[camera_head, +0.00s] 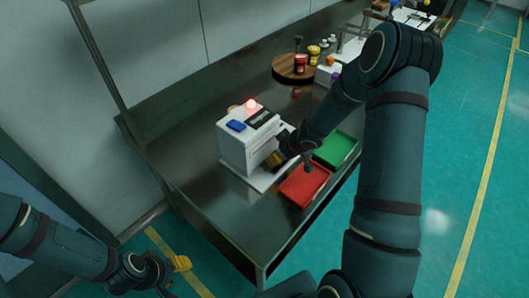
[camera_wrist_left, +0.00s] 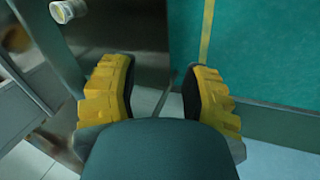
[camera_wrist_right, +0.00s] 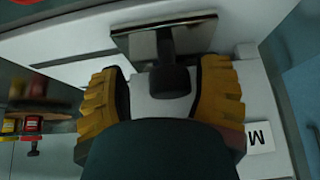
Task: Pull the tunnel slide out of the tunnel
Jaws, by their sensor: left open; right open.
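The white machine (camera_head: 238,145) stands on the dark table, with a lit red lamp and a blue patch on top. In the right wrist view a metal plate with a black knob (camera_wrist_right: 172,80) shows at the white housing (camera_wrist_right: 80,40); it looks like the tunnel slide. My right gripper (camera_head: 280,160) is at the machine's right side. Its yellow fingers (camera_wrist_right: 165,88) are open, one on each side of the knob, with gaps visible. The tunnel is hidden by my right arm in the head view. My left gripper (camera_head: 181,264) is open and empty, away from the machine.
A red tray (camera_head: 300,190) and a green tray (camera_head: 338,150) lie right of the machine, near the table's edge. A round wooden board (camera_head: 285,72) with jars stands behind. The table (camera_head: 225,215) is bare in front of the machine.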

